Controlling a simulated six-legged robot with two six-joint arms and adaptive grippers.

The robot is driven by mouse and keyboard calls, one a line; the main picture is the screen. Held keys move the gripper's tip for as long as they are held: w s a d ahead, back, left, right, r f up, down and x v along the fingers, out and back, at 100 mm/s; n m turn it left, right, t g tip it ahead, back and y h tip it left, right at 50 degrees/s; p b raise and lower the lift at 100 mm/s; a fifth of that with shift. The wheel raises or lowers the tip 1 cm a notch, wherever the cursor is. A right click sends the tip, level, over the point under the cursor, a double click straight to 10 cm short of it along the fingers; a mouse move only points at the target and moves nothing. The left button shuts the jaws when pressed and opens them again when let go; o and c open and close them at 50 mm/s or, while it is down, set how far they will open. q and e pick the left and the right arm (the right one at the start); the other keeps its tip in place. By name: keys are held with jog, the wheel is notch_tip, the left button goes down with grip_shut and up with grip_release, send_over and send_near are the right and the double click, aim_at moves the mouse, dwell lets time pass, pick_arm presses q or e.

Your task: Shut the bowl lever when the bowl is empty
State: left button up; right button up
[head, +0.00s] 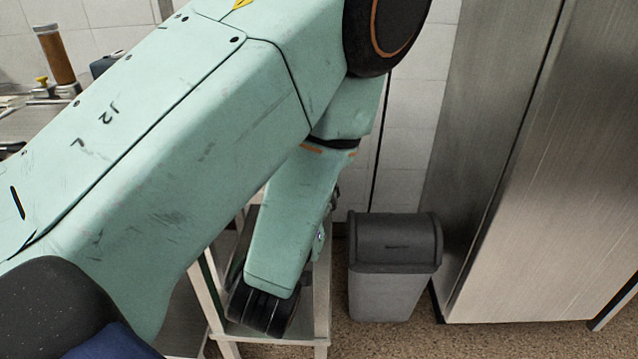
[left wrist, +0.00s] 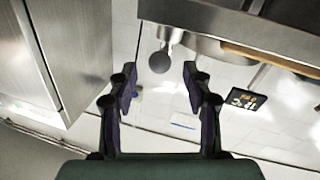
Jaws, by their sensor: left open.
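In the left wrist view my left gripper (left wrist: 160,84) is open, with nothing between its fingers. Beyond the fingertips, a dark round knob on a short stem (left wrist: 160,61) shows in the gap; it may be the bowl lever. A curved steel surface (left wrist: 192,46), possibly the bowl, shows behind it near the top. Its inside is hidden, so I cannot tell whether it is empty. In the head view my large green arm covers the middle, and I cannot make out the fingers or the bowl there. My right gripper is not in view.
A grey bin (head: 393,285) stands beside a tall steel cabinet (head: 540,180). A pale metal stand (head: 322,300) is by my arm. A brown-filled tube (head: 56,55) stands at upper left.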

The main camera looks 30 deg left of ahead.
pick_arm(q)
jog(key=shift+b+x, duration=0.65)
jog(key=shift+x, duration=1.65)
jog(key=shift+c, duration=0.4)
grip_shut()
